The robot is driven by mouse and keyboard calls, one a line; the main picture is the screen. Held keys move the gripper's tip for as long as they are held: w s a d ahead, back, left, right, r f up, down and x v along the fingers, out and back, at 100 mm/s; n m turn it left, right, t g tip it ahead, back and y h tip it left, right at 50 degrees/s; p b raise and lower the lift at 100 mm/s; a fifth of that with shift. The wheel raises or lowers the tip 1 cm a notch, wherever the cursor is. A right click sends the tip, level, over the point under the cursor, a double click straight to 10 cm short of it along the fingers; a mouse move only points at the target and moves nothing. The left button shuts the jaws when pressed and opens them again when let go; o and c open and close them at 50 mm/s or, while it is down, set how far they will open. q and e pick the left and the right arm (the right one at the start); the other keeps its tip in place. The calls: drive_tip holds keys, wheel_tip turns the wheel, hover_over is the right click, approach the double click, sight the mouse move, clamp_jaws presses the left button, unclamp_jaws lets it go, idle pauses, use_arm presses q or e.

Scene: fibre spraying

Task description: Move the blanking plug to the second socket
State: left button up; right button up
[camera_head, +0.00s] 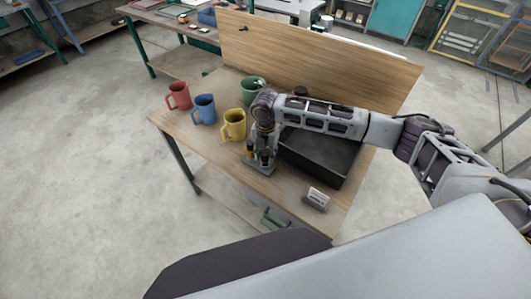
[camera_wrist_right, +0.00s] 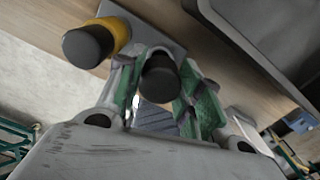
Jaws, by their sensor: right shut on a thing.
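My right gripper (camera_head: 263,158) points down over a grey plate (camera_head: 257,168) on the table, left of the black tray. In the right wrist view, its green-padded fingers (camera_wrist_right: 158,92) are shut on a dark round-topped piece, seemingly the blanking plug (camera_wrist_right: 159,77). The sockets are hidden beneath the gripper and these pieces. I cannot tell whether the plug is seated or lifted. My left gripper is not in view.
A black tray (camera_head: 310,165) stands right of the gripper. Red (camera_head: 179,96), blue (camera_head: 204,109), yellow (camera_head: 233,125) and green (camera_head: 251,91) mugs stand to the left and behind. A small light box (camera_head: 316,199) lies near the front edge. A wooden panel (camera_head: 330,58) closes the back.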

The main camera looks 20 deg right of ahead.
sight(266, 158)
drive_tip(key=shift+f, duration=1.6)
idle(2.0)
drive_tip(key=o, duration=1.1)
drive_tip(key=shift+o, duration=0.2)
drive_tip(key=shift+r, duration=6)
drive_tip(key=shift+f, duration=0.1)
